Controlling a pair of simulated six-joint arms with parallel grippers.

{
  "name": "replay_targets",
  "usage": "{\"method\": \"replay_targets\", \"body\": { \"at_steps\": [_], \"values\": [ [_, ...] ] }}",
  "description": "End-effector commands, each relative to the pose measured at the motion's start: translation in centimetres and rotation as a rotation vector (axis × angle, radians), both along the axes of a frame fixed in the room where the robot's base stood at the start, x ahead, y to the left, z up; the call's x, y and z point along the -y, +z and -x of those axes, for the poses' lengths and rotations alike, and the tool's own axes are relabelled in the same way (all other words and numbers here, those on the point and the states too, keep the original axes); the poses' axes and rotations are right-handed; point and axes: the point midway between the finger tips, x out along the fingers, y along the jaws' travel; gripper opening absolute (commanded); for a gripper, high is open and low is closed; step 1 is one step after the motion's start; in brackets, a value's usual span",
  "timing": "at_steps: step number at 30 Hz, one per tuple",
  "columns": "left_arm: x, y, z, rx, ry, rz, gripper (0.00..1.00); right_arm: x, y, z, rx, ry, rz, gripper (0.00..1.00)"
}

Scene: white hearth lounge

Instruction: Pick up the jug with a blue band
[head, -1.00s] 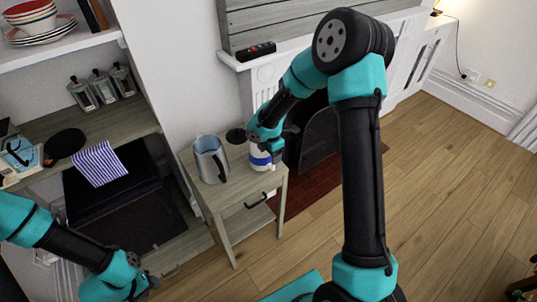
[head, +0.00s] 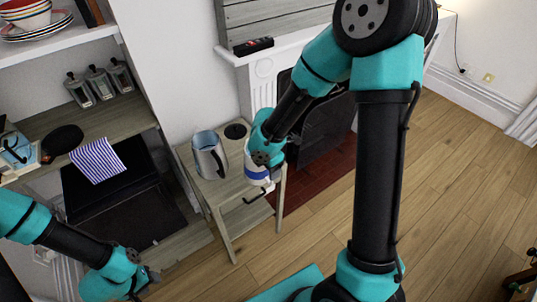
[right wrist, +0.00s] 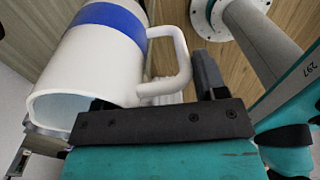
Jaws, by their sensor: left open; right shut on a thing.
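The white jug with a blue band (head: 257,174) is at the front right edge of the small side table (head: 228,205) in the head view. My right gripper (head: 266,163) is shut on it and hides its upper part. In the right wrist view the jug (right wrist: 90,70) is tilted in the picture, its open mouth at lower left and its handle beside a dark finger of the right gripper (right wrist: 207,77). I cannot tell whether its base is clear of the table. My left gripper (head: 148,281) is open and empty at lower left.
A grey metal jug with a dark handle (head: 208,155) stands on the side table, left of the banded jug. A dark round disc (head: 236,131) lies behind. A white fireplace (head: 262,85) stands behind the table. Wooden floor at right is open.

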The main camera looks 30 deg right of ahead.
Motion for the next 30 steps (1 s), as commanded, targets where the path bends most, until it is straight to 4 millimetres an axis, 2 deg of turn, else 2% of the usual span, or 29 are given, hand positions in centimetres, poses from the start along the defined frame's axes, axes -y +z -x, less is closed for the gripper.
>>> {"method": "replay_targets", "body": {
  "at_steps": [3, 9, 30],
  "values": [
    [0.0, 0.0, 0.0, 0.000, 0.000, 0.000, 0.43, -1.0, 0.3, 1.6, 0.003, 0.003, -0.001, 0.01],
    [0.0, 0.0, 0.0, 0.000, 0.000, 0.000, 0.43, -1.8, 0.4, 3.2, 0.003, 0.001, -0.001, 0.01],
    [0.0, 0.0, 0.0, 0.000, 0.000, 0.000, 0.43, -2.0, 0.5, 3.4, 0.003, 0.000, -0.001, 0.01]
  ]
}}
